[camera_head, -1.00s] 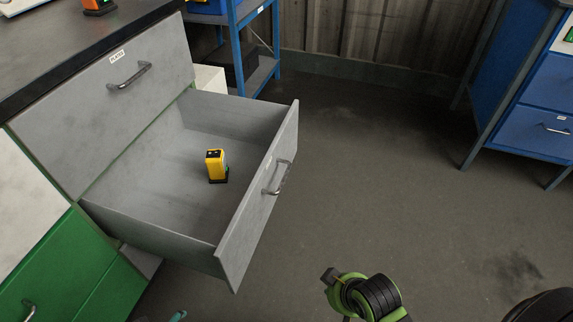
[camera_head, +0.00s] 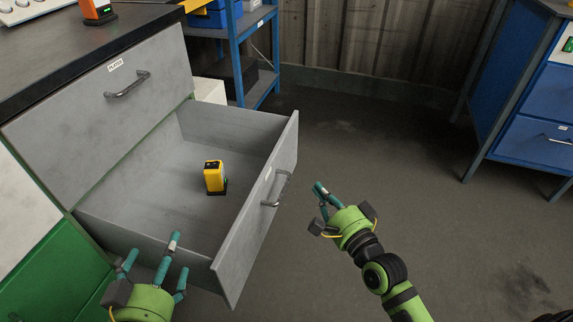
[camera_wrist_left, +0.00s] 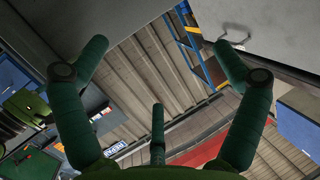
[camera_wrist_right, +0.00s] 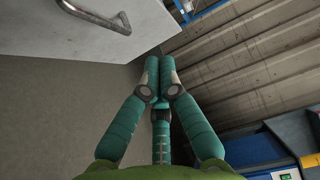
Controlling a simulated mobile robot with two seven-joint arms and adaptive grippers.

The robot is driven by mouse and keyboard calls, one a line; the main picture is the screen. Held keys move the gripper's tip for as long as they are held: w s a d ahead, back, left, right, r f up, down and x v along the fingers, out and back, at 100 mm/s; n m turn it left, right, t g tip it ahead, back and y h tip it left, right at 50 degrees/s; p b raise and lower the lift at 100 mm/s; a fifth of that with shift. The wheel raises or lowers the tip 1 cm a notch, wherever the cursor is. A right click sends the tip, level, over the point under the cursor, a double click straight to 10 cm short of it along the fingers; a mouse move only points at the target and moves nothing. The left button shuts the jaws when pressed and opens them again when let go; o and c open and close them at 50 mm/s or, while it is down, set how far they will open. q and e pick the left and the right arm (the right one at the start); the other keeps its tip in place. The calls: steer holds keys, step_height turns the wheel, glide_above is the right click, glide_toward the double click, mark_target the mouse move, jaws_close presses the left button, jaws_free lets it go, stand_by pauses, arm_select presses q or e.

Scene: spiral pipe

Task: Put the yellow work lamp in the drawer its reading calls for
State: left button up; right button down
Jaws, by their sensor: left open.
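The yellow work lamp (camera_head: 214,178), a small upright yellow block with black top and base, stands in the open grey drawer (camera_head: 187,217). No reading on it can be made out. My left gripper (camera_head: 152,266) is open and empty in front of the drawer's near side wall, below the lamp in the picture. My right gripper (camera_head: 319,190) is to the right of the drawer front, close to its bar handle (camera_head: 277,189) but apart from it. Its fingers meet in the right wrist view (camera_wrist_right: 158,75), with nothing between them.
An orange device (camera_head: 98,11) stands on the dark worktop (camera_head: 50,50). A blue shelf rack (camera_head: 238,50) is behind, a blue cabinet (camera_head: 535,100) at right. The floor between is clear.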

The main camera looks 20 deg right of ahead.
steer(key=b, duration=0.2)
glide_toward(278, 154)
steer(key=w+d, duration=0.2)
steer(key=d, duration=0.1)
steer(key=w+a+b, duration=0.1)
steer(key=w+a, duration=0.2)
steer(key=shift+a, duration=0.3)
arm_select(q)
steer(key=s+d+r+m+t+h, duration=0.1)
steer(key=s+d+r+t+h, duration=0.1)
steer(key=r, duration=0.6)
steer(key=s+d+r+m+t+h, duration=0.1)
steer(key=s+r+m+t+h, duration=0.1)
steer(key=s+r+t+h, duration=0.3)
steer(key=shift+s+d+r+t+h, duration=0.3)
steer(key=shift+r+t+h, duration=0.6)
steer(key=shift+r, duration=1.35)
arm_select(e)
steer(key=shift+w+a, duration=0.1)
steer(key=shift+a, duration=0.1)
arm_select(q)
steer(key=shift+w, duration=0.1)
